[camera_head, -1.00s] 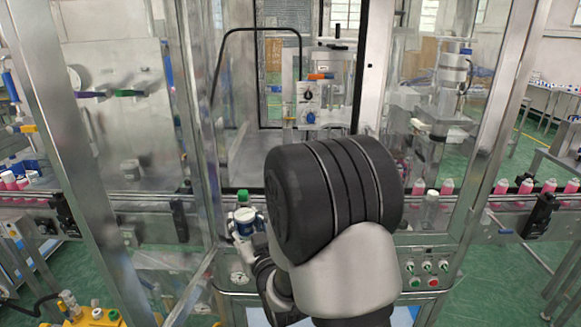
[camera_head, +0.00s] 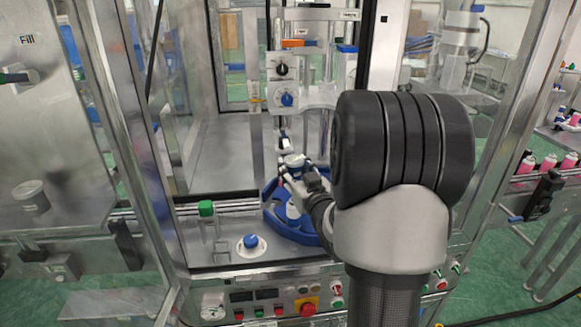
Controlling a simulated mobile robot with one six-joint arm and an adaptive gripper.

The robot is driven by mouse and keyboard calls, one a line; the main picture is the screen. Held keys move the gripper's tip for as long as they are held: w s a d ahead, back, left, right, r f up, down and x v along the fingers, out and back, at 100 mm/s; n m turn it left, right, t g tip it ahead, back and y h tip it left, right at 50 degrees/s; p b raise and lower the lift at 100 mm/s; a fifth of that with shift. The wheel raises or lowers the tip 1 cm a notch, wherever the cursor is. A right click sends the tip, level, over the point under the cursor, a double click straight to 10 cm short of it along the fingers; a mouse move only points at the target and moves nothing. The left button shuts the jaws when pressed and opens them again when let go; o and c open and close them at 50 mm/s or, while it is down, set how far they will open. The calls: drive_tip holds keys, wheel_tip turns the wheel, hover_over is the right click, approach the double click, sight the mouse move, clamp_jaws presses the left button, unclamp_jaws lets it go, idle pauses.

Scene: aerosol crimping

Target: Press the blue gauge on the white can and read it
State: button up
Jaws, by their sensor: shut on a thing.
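My gripper (camera_head: 293,174) is shut on a small round piece with a pale face and some blue, which looks like the blue gauge (camera_head: 294,160). It holds it over the blue round fixture (camera_head: 275,207) inside the machine. A white can (camera_head: 293,211) stands in that fixture, just below the gripper. The fingers hide part of the gauge and the can's top. I cannot tell whether the gauge touches the can, and its reading is too small to make out.
A press head with black and blue knobs (camera_head: 286,83) hangs behind and above. A button panel (camera_head: 280,303) runs along the front. Metal frame posts flank the opening.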

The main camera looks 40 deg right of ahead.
drive_tip(key=shift+f+b, duration=0.75)
drive_tip(key=shift+f, duration=0.9)
drive_tip(key=shift+f+b, duration=0.7)
drive_tip(key=shift+b, duration=0.2)
drive_tip(key=shift+s+a+b, duration=0.1)
drive_tip(key=shift+s+b, duration=0.05)
drive_tip(key=shift+b, duration=0.45)
drive_tip(key=shift+f, duration=1.1)
idle(0.5)
drive_tip(key=shift+r, duration=0.1)
drive_tip(key=shift+r+p, duration=1.4)
drive_tip(key=shift+r, duration=1.1)
drive_tip(key=shift+f, duration=0.15)
